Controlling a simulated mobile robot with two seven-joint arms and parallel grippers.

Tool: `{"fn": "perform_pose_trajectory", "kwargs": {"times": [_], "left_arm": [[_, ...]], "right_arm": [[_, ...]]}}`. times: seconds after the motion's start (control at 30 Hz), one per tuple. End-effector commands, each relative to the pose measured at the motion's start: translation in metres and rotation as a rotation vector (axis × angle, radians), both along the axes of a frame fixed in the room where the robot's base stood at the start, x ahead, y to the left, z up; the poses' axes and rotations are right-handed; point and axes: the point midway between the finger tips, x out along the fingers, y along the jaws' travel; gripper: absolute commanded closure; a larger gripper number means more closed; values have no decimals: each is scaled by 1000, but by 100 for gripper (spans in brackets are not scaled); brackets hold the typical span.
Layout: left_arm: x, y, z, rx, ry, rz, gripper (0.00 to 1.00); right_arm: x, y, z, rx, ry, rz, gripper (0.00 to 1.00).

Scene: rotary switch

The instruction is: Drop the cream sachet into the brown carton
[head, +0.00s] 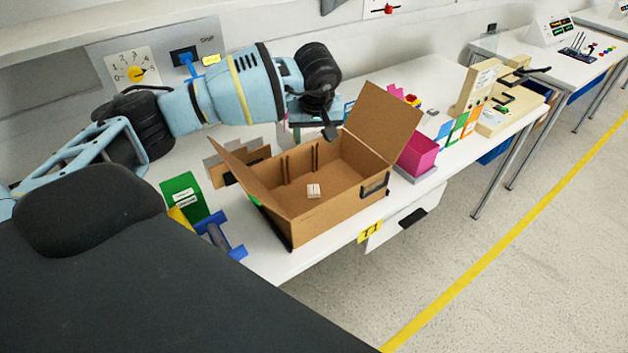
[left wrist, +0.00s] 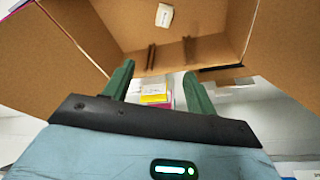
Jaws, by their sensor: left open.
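The brown carton (head: 330,209) stands open on the white bench, its flaps spread outward. The small cream sachet (head: 313,190) is inside the carton and appears to lie on its floor. It also shows in the left wrist view (left wrist: 164,14), apart from my fingers. My left gripper (left wrist: 158,85) is open, with nothing between its green fingers. In the head view it is above the carton's back edge, partly hidden by my wrist. My right gripper is not in view.
A magenta bin (head: 417,154) stands right of the carton. A green item (head: 182,196) and a blue item (head: 219,236) are left of it. A dial panel (head: 131,72) is on the back wall. Coloured cards and beige equipment occupy the bench farther right.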

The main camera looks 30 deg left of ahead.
Motion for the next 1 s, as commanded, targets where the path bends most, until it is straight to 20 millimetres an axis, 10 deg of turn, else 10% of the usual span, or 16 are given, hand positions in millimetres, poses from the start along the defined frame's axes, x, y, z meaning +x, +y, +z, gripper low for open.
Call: {"fn": "perform_pose_trajectory", "kwargs": {"times": [0.33,1.0], "left_arm": [[-11,-8,43,0,0,0,43],[-12,-9,47,0,1,0,43]], "right_arm": [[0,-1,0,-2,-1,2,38],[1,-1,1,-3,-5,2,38]]}}
